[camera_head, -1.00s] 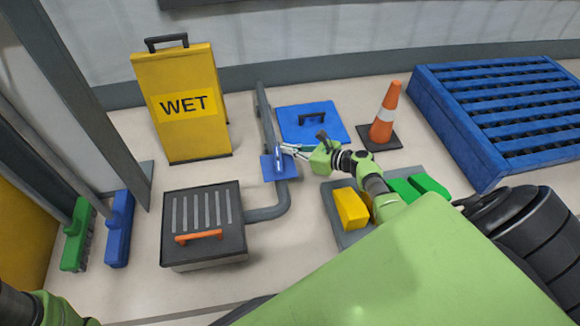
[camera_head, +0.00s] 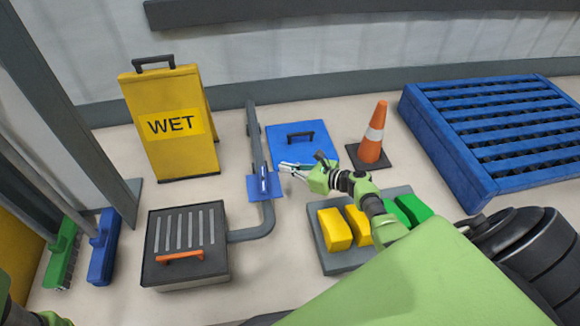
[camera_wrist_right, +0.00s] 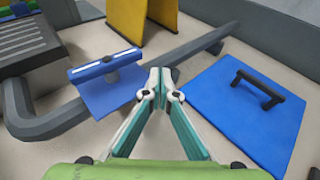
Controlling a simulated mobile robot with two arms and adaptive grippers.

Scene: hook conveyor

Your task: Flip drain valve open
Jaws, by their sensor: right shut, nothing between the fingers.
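The drain valve is a blue lever bar (camera_head: 264,179) over a flat blue plate (camera_head: 254,191), beside a grey pipe (camera_head: 257,150). In the right wrist view the lever (camera_wrist_right: 90,69) sits on a short dark stem, above the plate (camera_wrist_right: 112,95), and runs roughly along the pipe (camera_wrist_right: 190,52). My right gripper (camera_head: 281,168) is shut and empty, just right of the lever's far end. In the right wrist view its fingertips (camera_wrist_right: 160,72) meet right of the lever, with a gap between them. My left gripper is out of view.
A grated drain box (camera_head: 150,225) with an orange handle stands left of the pipe. A blue hatch (camera_head: 285,145) with a dark handle lies right of it. A tray (camera_head: 335,262) of yellow and green blocks, a cone (camera_head: 374,135) and a yellow WET sign (camera_head: 175,155) are nearby.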

